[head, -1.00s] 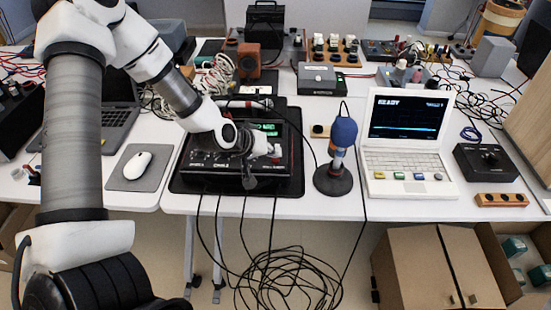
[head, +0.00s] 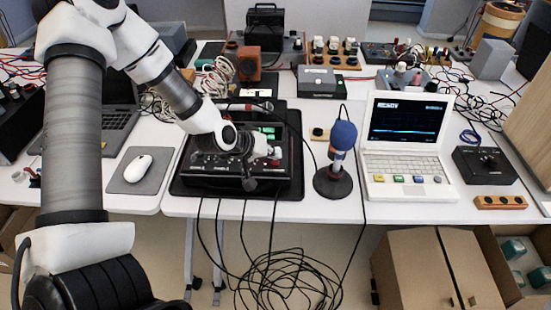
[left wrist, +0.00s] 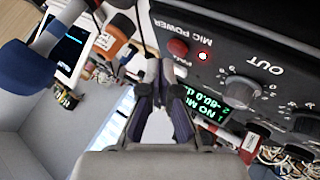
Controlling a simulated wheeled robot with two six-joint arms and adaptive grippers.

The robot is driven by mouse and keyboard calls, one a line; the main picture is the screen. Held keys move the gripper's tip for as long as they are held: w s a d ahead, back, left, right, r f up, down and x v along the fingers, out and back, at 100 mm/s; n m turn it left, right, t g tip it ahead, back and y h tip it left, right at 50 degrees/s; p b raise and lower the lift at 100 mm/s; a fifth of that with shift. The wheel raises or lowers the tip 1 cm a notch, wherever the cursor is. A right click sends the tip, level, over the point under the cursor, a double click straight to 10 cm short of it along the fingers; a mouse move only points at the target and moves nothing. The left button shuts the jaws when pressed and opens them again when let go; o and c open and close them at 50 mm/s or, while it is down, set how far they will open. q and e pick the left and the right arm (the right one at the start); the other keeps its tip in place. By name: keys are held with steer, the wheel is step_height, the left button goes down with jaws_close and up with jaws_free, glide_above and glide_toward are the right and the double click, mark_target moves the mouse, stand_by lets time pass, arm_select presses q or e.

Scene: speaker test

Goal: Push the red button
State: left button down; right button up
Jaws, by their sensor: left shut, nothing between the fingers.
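The black audio device (head: 278,184) sits on a dark mat on the white table in the head view. In the left wrist view its panel (left wrist: 240,30) carries the red button (left wrist: 177,48), a round cap beside the "MIC POWER" lettering, with a lit red light next to it. My left gripper (head: 249,181) is over the device's front in the head view and hides part of it. In the left wrist view my left gripper (left wrist: 160,68) is shut and empty, its tips close to the red button. I cannot tell whether they touch. My right gripper is not in view.
A microphone with a blue top (head: 343,135) stands right of the device. A white laptop (head: 405,165) showing "READY" is farther right. A mouse (head: 137,167) lies on a grey pad to the left. Black cables (head: 285,275) hang in front of the table.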

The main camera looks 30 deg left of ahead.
mark_target(273, 163)
arm_select(q)
steer(key=shift+r, duration=0.3)
step_height(273, 163, up, 6)
steer(key=p, duration=0.5)
steer(key=shift+p, duration=0.35)
steer(key=s+d+f+m+g+y, duration=0.1)
steer(key=s+d+f+g, duration=0.3)
steer(key=s+f, duration=0.6)
steer(key=s+d+f+m+g+y, duration=0.1)
steer(key=s+d+f+m+g, duration=0.2)
steer(key=s+f, duration=0.7)
steer(key=s+d+g, duration=0.1)
steer(key=s, duration=0.5)
steer(key=shift+s+d+f+m, duration=0.15)
steer(key=shift+d+f+m, duration=0.1)
steer(key=shift+m, duration=0.15)
